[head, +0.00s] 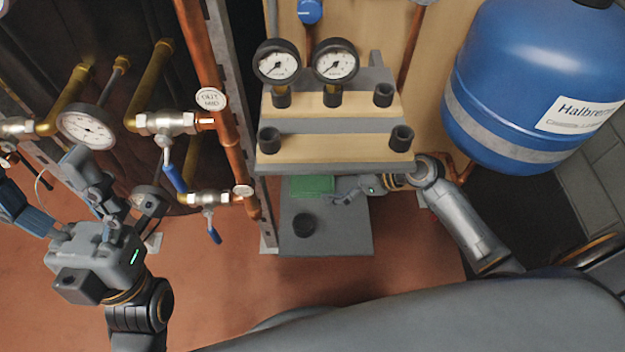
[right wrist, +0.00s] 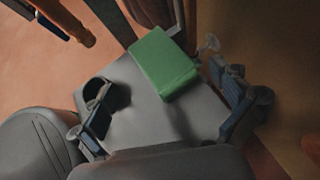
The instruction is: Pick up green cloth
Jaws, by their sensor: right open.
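The green cloth (head: 312,186) is a folded, block-like bundle. It lies at the back of a low grey surface, partly hidden by the shelf above it in the head view. In the right wrist view the cloth (right wrist: 165,62) lies beyond and between my spread fingers. My right gripper (head: 345,197) is open and empty, just right of the cloth in the head view; its fingers also show in the right wrist view (right wrist: 168,112). They look apart from the cloth. My left gripper (head: 85,195) is far left, its fingers spread, in front of the pipes.
A black round cup (head: 304,225) stands on the low grey surface (head: 345,238), near the left finger in the right wrist view. A wooden shelf with gauges (head: 335,147) overhangs the cloth. Copper pipe (head: 226,130) and a blue tank (head: 535,85) flank it.

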